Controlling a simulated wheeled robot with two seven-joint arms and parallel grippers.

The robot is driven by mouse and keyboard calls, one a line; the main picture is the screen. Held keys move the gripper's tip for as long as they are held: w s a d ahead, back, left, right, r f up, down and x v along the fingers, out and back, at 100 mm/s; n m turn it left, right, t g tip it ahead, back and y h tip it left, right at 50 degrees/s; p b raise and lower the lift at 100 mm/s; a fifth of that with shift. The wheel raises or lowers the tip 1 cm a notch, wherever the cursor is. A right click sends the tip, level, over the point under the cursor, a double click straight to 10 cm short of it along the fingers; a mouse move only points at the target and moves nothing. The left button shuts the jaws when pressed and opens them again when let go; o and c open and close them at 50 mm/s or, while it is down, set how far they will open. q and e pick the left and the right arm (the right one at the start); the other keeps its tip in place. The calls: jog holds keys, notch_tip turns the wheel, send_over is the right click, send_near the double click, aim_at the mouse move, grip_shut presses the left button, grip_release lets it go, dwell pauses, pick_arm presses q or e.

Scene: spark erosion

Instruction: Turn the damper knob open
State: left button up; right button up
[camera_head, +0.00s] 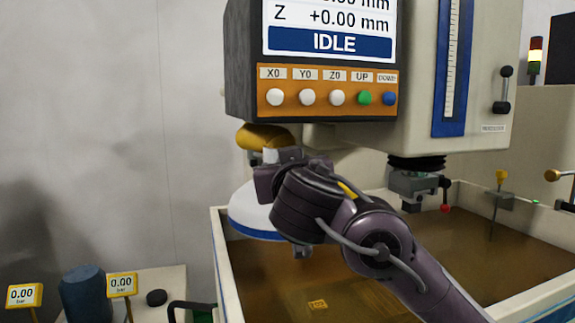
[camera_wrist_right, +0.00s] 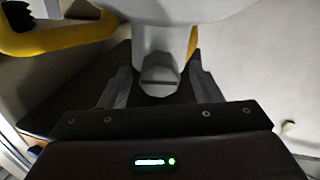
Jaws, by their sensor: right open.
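My right gripper (camera_head: 268,172) is at the white hood with the blue rim (camera_head: 250,222), below the yellow tube (camera_head: 265,137). In the right wrist view its two grey fingers (camera_wrist_right: 160,88) are open. A grey part with a dark slotted end (camera_wrist_right: 158,72), which looks like the damper knob, lies between them. Gaps show on both sides of it, so the fingers do not appear to press on it. In the head view my gripper and wrist hide most of this part. The yellow tube also shows in the wrist view (camera_wrist_right: 50,40). My left gripper is not in view.
The control panel (camera_head: 325,90) with its IDLE screen hangs close above my right gripper. The tank (camera_head: 222,265) of brown liquid lies below. The machine head (camera_head: 415,185) is to the right. Two gauges (camera_head: 122,285) and a dark blue cylinder (camera_head: 85,292) stand lower left.

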jog(key=shift+w, duration=0.55)
jog(key=shift+s, duration=0.1)
jog(key=shift+c, duration=0.6)
jog(key=c, duration=0.9)
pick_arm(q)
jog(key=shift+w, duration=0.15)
